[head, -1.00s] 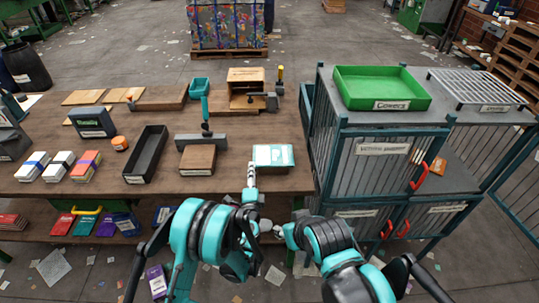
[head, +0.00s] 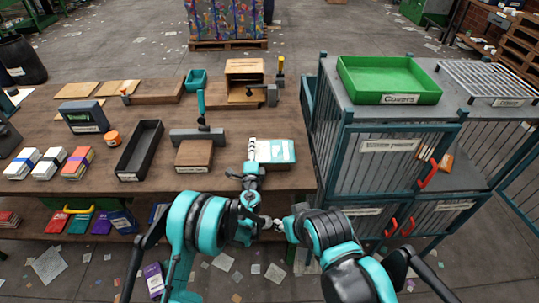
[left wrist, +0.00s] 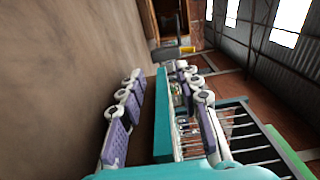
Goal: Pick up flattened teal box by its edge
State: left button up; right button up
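The flattened teal box (head: 280,150) lies near the right front part of the wooden table, with a pale, printed patch on top. My left gripper (head: 252,146) is at its left edge. In the left wrist view, the teal edge of the box (left wrist: 162,115) stands between the two jointed fingers of my left gripper (left wrist: 165,120). The fingers are apart, with a gap between the left finger and the box. The right finger covers part of the box's printed side. My right arm's end (head: 282,224) is low, in front of the table; its fingers are too small to make out.
A brown box (head: 194,156) and a black tray (head: 140,150) lie left of the teal box. A wire cage cabinet (head: 385,165) bearing a green Covers tray (head: 388,98) stands close on the right. Bare tabletop (head: 285,122) lies behind the teal box.

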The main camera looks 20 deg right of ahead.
pick_arm(q)
jog(key=shift+w, duration=0.15)
grip_shut()
jog(key=shift+r, duration=0.1)
